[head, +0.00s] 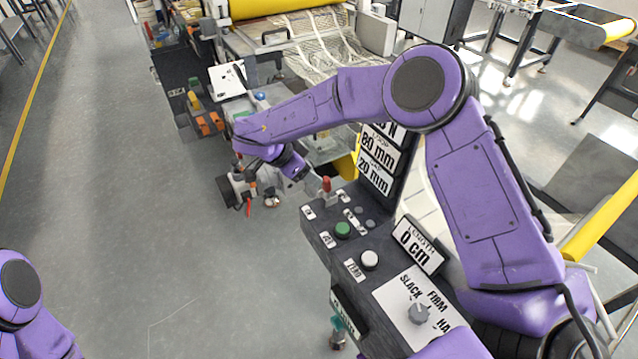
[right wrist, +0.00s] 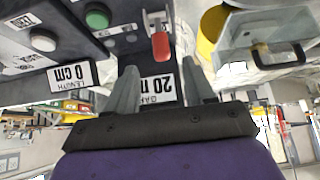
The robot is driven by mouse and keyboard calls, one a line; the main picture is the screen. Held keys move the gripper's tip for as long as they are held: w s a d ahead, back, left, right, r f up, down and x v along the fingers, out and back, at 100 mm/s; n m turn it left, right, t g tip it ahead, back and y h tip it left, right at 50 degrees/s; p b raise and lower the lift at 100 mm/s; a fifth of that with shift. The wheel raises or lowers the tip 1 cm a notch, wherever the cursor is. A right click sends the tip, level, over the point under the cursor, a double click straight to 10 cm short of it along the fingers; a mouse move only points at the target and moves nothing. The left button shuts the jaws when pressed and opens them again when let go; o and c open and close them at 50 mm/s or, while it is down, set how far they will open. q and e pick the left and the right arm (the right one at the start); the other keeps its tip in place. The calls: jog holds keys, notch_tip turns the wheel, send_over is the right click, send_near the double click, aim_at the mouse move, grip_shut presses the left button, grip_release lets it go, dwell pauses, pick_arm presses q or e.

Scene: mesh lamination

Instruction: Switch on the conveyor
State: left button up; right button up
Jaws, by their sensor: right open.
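A dark control panel (head: 322,236) stands right of centre in the head view. It carries a green button (head: 342,229), a white button (head: 370,260) and a red-tipped lever (head: 327,184) near its far end. The right wrist view also shows the green button (right wrist: 97,18), the white button (right wrist: 43,40) and the red lever (right wrist: 160,45). My right gripper (head: 313,181) is at the panel's far end, close to the lever. In the wrist view its fingers (right wrist: 160,88) are apart, with the lever showing beyond the gap; I cannot tell whether they touch it. My left gripper is out of view.
A knob (head: 418,312) with slack and firm markings sits at the panel's near end. A length sign (head: 417,244) reading 0 cm and upright millimetre signs (head: 376,162) rise along its right side. A machine with a yellow roller (head: 280,8) and white mesh stands behind. Floor at left is clear.

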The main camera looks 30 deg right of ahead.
jog(key=shift+v, duration=0.95)
jog(key=shift+d, duration=0.15)
